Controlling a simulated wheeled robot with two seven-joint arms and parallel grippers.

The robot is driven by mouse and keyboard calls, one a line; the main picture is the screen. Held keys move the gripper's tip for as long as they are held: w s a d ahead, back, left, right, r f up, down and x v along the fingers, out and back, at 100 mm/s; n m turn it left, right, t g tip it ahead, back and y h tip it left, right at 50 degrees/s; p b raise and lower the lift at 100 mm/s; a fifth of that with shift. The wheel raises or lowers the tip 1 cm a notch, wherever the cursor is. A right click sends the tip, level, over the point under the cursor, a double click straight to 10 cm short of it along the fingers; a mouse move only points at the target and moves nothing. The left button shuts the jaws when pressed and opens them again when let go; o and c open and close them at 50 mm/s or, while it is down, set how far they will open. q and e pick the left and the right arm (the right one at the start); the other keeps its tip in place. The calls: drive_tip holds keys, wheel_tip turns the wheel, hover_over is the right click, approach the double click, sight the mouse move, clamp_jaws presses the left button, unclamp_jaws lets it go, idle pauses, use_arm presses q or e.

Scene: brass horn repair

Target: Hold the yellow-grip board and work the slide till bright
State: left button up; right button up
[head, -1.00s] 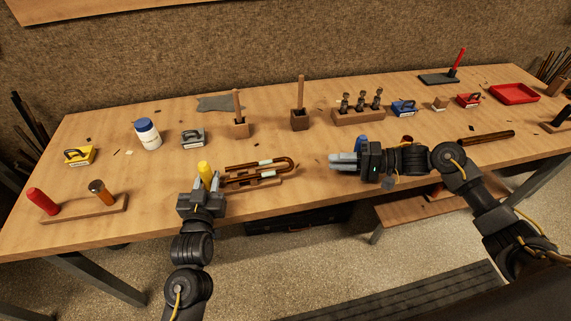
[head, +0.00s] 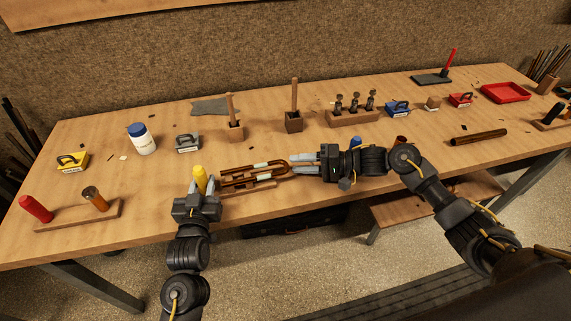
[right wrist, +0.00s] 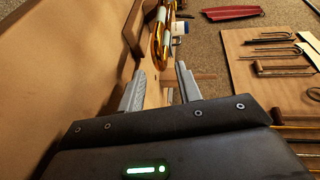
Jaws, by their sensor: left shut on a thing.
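The yellow grip (head: 199,178) stands upright between the fingers of my left gripper (head: 203,190), which is shut on it. The board (head: 256,188) runs right from it along the table's front. The slide (head: 236,181), a U-shaped brown tube with pale bands, lies on the board, its bend to the right. My right gripper (head: 304,163) is beside that bend, fingers pointing left. In the right wrist view its fingers (right wrist: 160,92) are apart, with only wood between them. The slide (right wrist: 162,35) shows beyond the fingertips, coppery and shiny.
Wooden holders (head: 293,123) stand behind the slide. A dark rod (head: 480,137) and red tray (head: 505,93) are at right.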

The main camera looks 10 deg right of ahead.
sight(286, 163)
drive_tip(key=shift+x, duration=2.3)
clamp_jaws()
drive_tip(key=shift+f, duration=0.1)
